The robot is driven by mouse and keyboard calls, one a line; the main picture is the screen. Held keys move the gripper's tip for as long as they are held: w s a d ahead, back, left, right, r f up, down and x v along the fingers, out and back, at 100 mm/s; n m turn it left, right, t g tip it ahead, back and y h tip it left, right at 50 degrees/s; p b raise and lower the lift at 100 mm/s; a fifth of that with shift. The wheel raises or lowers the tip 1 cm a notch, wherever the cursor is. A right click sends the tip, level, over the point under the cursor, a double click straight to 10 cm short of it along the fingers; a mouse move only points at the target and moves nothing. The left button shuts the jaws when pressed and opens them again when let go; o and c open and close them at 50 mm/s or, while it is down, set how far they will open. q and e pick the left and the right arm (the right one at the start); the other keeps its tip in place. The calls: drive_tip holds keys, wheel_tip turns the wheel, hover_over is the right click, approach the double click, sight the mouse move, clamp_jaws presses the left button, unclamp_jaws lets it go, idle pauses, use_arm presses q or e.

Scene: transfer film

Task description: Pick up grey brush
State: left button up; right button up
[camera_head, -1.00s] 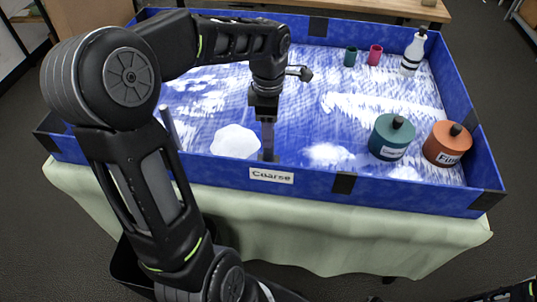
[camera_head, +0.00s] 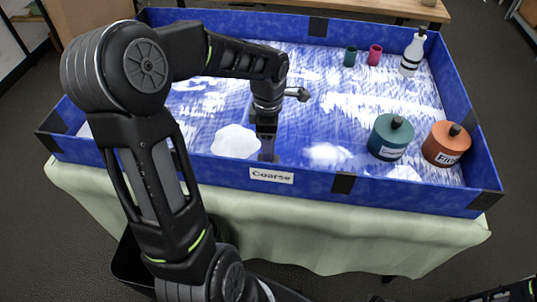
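My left gripper (camera_head: 267,153) points down inside the blue tray (camera_head: 210,172), close behind its front wall and just right of a white patch (camera_head: 236,142). Its fingers are seen edge-on, so I cannot tell whether they are open or shut, or whether anything is between them. I cannot clearly make out the grey brush; my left arm covers much of the tray's left side. My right gripper is not in view; only a bit of my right arm shows at the bottom right corner.
A teal round container (camera_head: 390,138) and an orange one (camera_head: 446,145) labelled "Fine" stand at the right. A white bottle (camera_head: 412,56), a pink cup (camera_head: 375,55) and a small teal cup (camera_head: 350,56) stand behind. A "Coarse" label (camera_head: 271,175) is on the front wall.

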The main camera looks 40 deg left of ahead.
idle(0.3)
use_arm(q)
clamp_jaws()
idle(0.4)
